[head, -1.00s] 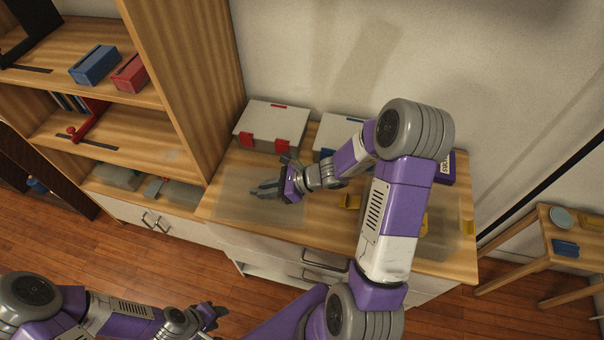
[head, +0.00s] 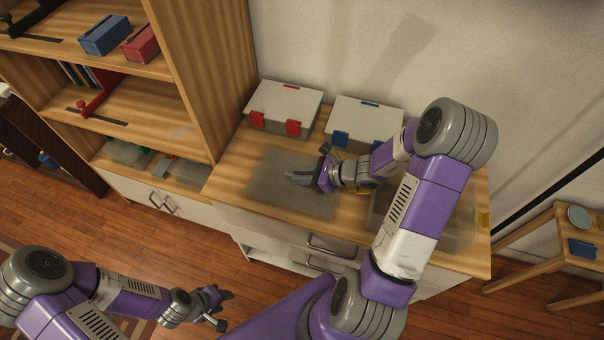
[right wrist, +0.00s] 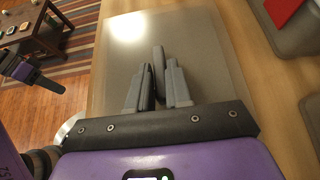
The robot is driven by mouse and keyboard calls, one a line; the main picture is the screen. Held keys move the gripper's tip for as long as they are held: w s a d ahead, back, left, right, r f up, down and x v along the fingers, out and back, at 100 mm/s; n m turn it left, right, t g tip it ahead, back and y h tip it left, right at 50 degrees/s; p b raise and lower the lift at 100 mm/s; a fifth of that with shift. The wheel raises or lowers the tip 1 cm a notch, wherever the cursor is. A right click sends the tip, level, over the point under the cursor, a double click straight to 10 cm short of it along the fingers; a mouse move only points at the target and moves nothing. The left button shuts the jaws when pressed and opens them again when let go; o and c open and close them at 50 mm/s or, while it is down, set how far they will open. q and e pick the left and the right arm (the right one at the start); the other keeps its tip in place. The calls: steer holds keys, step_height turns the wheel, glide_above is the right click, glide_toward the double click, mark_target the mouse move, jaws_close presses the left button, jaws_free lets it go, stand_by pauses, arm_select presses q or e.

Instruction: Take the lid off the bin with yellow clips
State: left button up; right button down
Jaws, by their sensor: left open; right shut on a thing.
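The bin with yellow clips (head: 450,232) stands at the right of the counter, see-through grey and largely behind my right arm. My left gripper (head: 222,309) is open and empty, low in front of the cabinet.
A bin with red clips (head: 285,105) and one with blue clips (head: 362,122) stand at the back of the counter, both lidded. A tall shelf (head: 205,75) borders the counter's left. A small table (head: 545,250) stands at the right.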

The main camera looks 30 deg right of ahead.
steer(key=shift+f, duration=0.4)
steer(key=c, duration=1)
jaws_free()
steer(key=shift+o, duration=0.2)
step_height(320, 180, up, 10)
steer(key=p, duration=0.3)
steer(key=shift+r, duration=0.1)
